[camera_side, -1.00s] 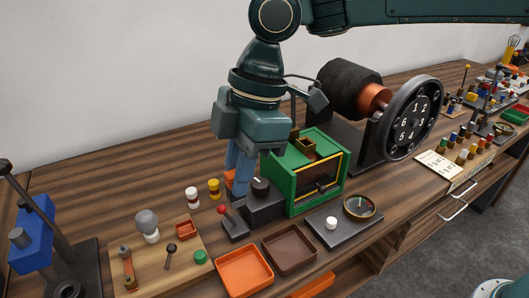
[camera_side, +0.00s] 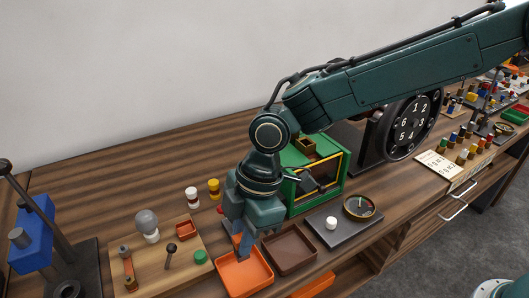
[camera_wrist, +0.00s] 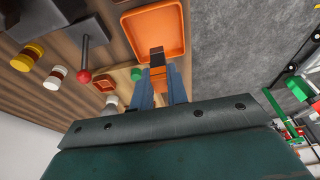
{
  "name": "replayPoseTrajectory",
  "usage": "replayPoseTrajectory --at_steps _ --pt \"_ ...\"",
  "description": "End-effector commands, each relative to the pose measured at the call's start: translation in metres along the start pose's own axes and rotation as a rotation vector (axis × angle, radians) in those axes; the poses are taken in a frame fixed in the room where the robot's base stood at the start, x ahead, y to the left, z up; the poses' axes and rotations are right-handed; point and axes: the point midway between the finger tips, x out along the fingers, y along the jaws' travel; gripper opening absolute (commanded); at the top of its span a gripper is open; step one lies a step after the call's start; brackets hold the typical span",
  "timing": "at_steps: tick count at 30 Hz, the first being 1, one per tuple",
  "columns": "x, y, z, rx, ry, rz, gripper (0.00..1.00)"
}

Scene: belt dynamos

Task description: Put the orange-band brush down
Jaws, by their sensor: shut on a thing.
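My gripper (camera_wrist: 160,90) is shut on the orange-band brush (camera_wrist: 157,73), a small block with orange and dark parts between the blue fingers. In the side view my gripper (camera_side: 243,245) points down over the back part of the orange tray (camera_side: 258,278). The brush is mostly hidden by the fingers there. The orange tray also shows in the wrist view (camera_wrist: 177,35), with the brush's dark end seen against its near edge. I cannot tell whether the brush touches the tray. The tray's visible floor looks empty.
A brown tray (camera_side: 290,250) lies just right of the orange one. The green machine (camera_side: 300,195) stands behind. A wooden board (camera_side: 185,262) with a bulb and small parts is at left. A red-knobbed lever (camera_wrist: 85,75) stands near my gripper.

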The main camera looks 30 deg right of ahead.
Motion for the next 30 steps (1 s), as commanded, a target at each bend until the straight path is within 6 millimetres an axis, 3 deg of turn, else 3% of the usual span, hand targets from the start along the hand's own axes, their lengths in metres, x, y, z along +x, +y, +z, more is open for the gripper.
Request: replayPoseTrajectory --at_steps 4,14,24,30 --pt "0.013 0.000 0.003 -0.001 0.000 0.000 0.00" --pt "0.021 0.000 0.006 0.000 -0.001 -0.001 0.00" --pt "0.054 0.000 0.015 0.000 0.000 -0.001 0.00" --pt "0.057 0.000 0.015 -0.001 0.001 0.000 0.00"
